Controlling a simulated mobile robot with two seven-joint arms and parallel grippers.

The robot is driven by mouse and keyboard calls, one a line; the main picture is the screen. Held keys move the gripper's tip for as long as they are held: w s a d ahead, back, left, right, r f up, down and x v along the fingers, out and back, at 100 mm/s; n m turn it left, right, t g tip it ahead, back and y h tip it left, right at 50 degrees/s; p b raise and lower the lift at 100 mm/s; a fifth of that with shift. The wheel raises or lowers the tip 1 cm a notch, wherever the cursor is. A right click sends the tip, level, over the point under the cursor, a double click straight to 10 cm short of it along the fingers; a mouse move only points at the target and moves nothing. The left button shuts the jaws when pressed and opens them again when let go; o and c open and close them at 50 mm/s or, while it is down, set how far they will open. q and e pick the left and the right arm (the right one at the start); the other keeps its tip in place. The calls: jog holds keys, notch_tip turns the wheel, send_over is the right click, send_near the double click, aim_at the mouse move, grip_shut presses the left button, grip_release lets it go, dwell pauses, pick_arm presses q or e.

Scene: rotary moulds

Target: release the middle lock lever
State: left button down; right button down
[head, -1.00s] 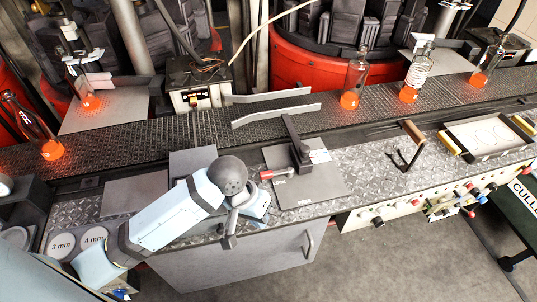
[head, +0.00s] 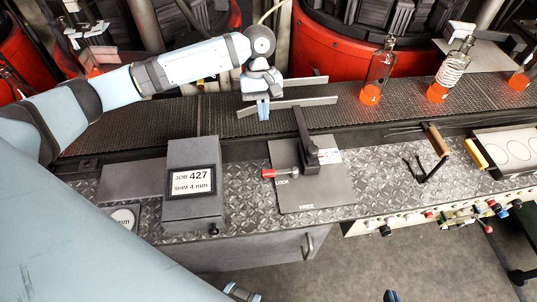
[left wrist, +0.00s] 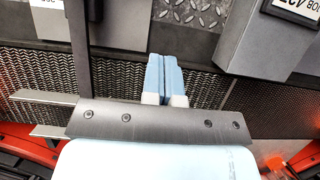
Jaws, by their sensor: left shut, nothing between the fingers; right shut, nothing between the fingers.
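The lock lever (head: 270,173) has a red grip and lies pointing left beside the word LOCK on a grey plate (head: 320,196). The word FREE is at the plate's front edge. A black clamp arm (head: 305,140) stands on the plate at the lever's inner end. My left gripper (head: 263,112) is shut and empty over the conveyor, behind and apart from the lever. Its blue fingers (left wrist: 163,78) are together in the left wrist view, where the lever's red grip does not show. I cannot make out my right gripper.
A grey box (head: 193,212) marked JOB 427 stands left of the plate. Two metal guide rails (head: 290,106) lie by my left gripper. Glowing bottles (head: 378,72) stand on the conveyor (head: 215,108) to the right. A wooden-handled tool (head: 436,139) lies right of the plate.

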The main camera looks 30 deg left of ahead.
aim_at(279, 172)
pick_arm(q)
jog(key=x, duration=1)
jog(key=shift+s+d+p, duration=0.55)
jog(key=shift+s+d, duration=0.25)
jog(key=shift+s, duration=0.1)
jog(key=shift+s+d, duration=0.45)
jog(key=shift+s, duration=0.2)
pick_arm(e)
jog(key=shift+w+r, duration=0.2)
jog(key=shift+r, duration=0.6)
pick_arm(q)
jog(key=shift+w, duration=0.1)
pick_arm(e)
jog(key=shift+s+r, duration=0.1)
jog(key=shift+s, duration=0.05)
